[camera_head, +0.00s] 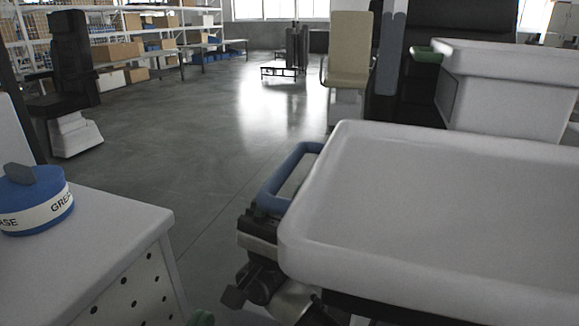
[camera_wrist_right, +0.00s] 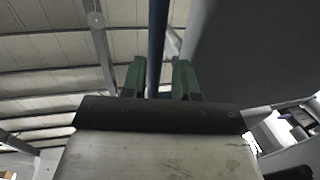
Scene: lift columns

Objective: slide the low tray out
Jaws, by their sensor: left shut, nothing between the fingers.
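A large white tray (camera_head: 450,215) with a raised rim fills the right front of the head view. A blue loop handle (camera_head: 291,177) sticks out at its left side. A green fingertip of my left gripper (camera_head: 201,318) just shows at the bottom edge, apart from the handle; the rest is cut off. In the right wrist view, the two green fingers of my right gripper (camera_wrist_right: 159,80) stand apart, one on each side of a blue bar (camera_wrist_right: 158,40). Narrow gaps show beside the bar. Contact with it cannot be told.
A white cabinet top (camera_head: 110,225) at the left carries a blue grease tin (camera_head: 35,205). Another white tray (camera_head: 510,60) stands behind at the right. A beige-backed chair (camera_head: 349,50) stands beyond the tray. Grey floor (camera_head: 210,150) lies clear between them.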

